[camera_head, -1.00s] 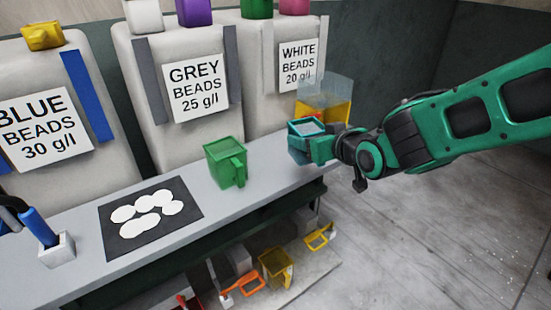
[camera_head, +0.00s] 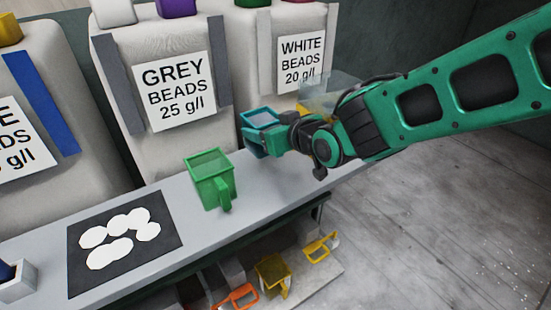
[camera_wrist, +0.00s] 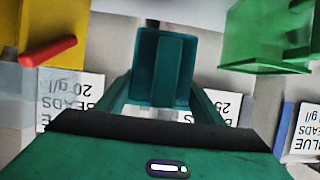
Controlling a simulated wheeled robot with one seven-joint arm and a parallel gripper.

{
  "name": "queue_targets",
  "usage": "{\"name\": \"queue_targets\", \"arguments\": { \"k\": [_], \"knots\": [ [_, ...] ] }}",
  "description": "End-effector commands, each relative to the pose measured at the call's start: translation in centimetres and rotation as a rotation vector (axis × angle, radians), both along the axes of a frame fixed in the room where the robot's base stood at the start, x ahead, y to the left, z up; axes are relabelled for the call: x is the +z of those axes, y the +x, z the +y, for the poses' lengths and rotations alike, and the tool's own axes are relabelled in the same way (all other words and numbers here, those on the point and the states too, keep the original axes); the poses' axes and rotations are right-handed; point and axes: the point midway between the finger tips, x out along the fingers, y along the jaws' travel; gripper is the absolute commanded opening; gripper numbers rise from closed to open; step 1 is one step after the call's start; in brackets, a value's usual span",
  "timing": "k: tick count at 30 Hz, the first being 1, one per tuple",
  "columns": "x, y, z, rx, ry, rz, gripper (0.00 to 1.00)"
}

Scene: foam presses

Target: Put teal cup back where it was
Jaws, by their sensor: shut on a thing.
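The teal cup (camera_head: 259,120) is in my gripper (camera_head: 280,133), above the right part of the grey shelf (camera_head: 185,232). My gripper is shut on it. In the wrist view the teal cup (camera_wrist: 163,70) fills the middle, between the two fingers of my gripper (camera_wrist: 163,98). In the head view, the cup's lower part and the fingers are partly hidden by my wrist. I cannot tell how high the cup is above the shelf.
A green cup (camera_head: 210,178) stands on the shelf, left of my gripper. A dark mat (camera_head: 92,262) with white discs lies further left. A yellow container (camera_head: 318,105) is behind my wrist. Grey (camera_head: 172,90) and white bead sacks (camera_head: 300,62) stand behind. An orange scoop (camera_head: 240,296) and yellow cups (camera_head: 272,278) are below.

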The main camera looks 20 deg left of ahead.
Motion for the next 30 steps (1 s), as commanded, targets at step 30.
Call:
{"name": "queue_targets", "arguments": {
  "k": [30],
  "knots": [
    [-8.7, 1.1, -1.7, -0.026, 0.000, 0.000, 0.39]
  ]
}}
